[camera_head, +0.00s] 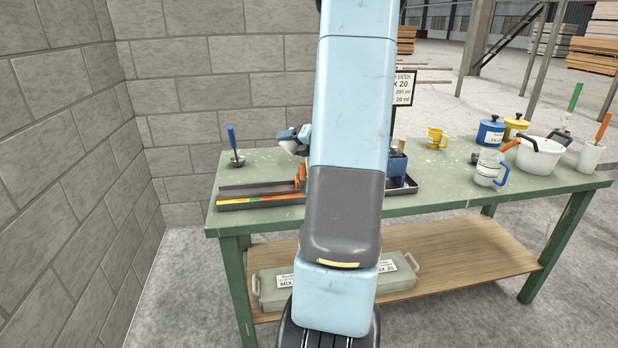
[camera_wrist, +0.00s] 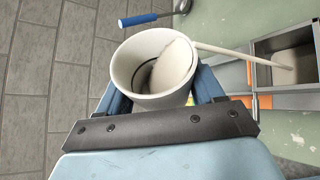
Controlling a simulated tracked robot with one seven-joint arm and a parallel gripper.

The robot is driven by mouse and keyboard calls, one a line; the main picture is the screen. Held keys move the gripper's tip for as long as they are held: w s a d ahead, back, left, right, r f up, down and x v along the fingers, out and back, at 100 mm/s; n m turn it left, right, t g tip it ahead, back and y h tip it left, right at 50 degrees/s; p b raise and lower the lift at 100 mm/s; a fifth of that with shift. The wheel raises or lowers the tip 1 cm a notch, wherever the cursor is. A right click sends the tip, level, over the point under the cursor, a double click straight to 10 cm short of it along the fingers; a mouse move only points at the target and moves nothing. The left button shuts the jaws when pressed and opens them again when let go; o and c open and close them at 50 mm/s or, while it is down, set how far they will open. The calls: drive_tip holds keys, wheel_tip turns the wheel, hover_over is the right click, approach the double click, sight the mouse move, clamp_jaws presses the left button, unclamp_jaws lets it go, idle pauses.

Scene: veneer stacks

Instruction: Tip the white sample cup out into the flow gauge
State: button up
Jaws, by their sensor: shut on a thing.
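The white sample cup (camera_wrist: 150,75) is between the two blue fingers of my gripper (camera_wrist: 160,100), which is shut on it. The cup is tilted and a pale, whitish content (camera_wrist: 172,68) shows inside it. A thin pale stream (camera_wrist: 235,53) runs from its rim into the open grey box of the flow gauge (camera_wrist: 262,46) at right. In the head view the flow gauge (camera_head: 262,203) is a long dark channel with a green, yellow and red band and an orange part. My gripper (camera_head: 294,137) and the cup (camera_head: 288,146) show small above it, partly hidden by my arm.
A blue-handled tool (camera_head: 232,143) stands at the table's left. A blue block (camera_head: 397,166) stands right of my arm. A yellow cup (camera_head: 436,138), a clear jug (camera_head: 488,168) and a white pot (camera_head: 541,155) stand further right on the green table (camera_head: 452,186). A block wall is at left.

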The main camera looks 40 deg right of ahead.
drive_tip(key=shift+d+r+m+t+y+p, duration=0.15)
drive_tip(key=shift+r+m+y+p, duration=0.25)
drive_tip(key=shift+m, duration=0.3)
drive_tip(key=shift+d+r+m+t+y+p, duration=0.1)
drive_tip(key=shift+r+m+t+y+p, duration=0.1)
drive_tip(key=shift+r+m+y, duration=0.3)
idle(1.9)
drive_tip(key=shift+d+f+m, duration=0.35)
drive_tip(key=shift+f+m, duration=0.25)
drive_tip(key=shift+f, duration=0.25)
drive_tip(key=shift+d+f+t, duration=0.2)
drive_tip(key=shift+f+t, duration=0.05)
drive_tip(key=shift+d+f+y+p, duration=0.1)
drive_tip(key=shift+f+y+p, duration=0.1)
drive_tip(key=shift+y+p, duration=0.1)
drive_tip(key=shift+s+d+r+m+p, duration=0.1)
drive_tip(key=shift+d+r+m+p, duration=0.15)
drive_tip(key=shift+m, duration=0.55)
idle(0.4)
